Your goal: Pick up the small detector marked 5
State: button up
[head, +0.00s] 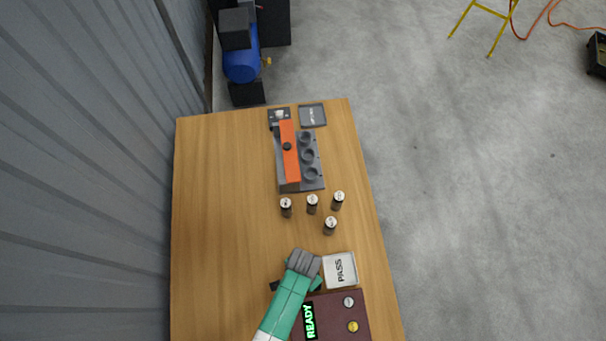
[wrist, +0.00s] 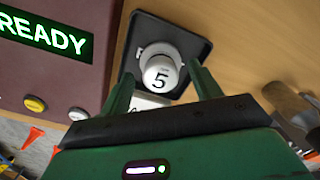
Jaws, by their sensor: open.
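The small detector marked 5 (wrist: 162,73) is a white round-topped piece in the wrist view, with its black 5 facing me. It stands on a dark square tray (wrist: 196,45). My gripper (wrist: 160,84) is open, with one green finger on each side of the detector's lower part in the picture. I cannot tell whether either finger touches it. In the head view my arm covers this spot, and the detector does not show there.
A maroon box (head: 335,305) with a green READY display and two buttons stands beside the tray. A PASS tray (head: 340,270) is just above it. Several other small detectors (head: 312,204) stand mid-table, below an orange-and-grey rack (head: 290,160). The table's left side is clear.

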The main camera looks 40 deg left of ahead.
jog(key=shift+f, duration=0.6)
jog(key=shift+c, duration=0.4)
jog(key=c, duration=1)
jog(key=shift+r, duration=0.15)
notch_tip(320, 180, up, 10)
jog(key=shift+f+p, duration=0.1)
jog(key=shift+p, duration=0.5)
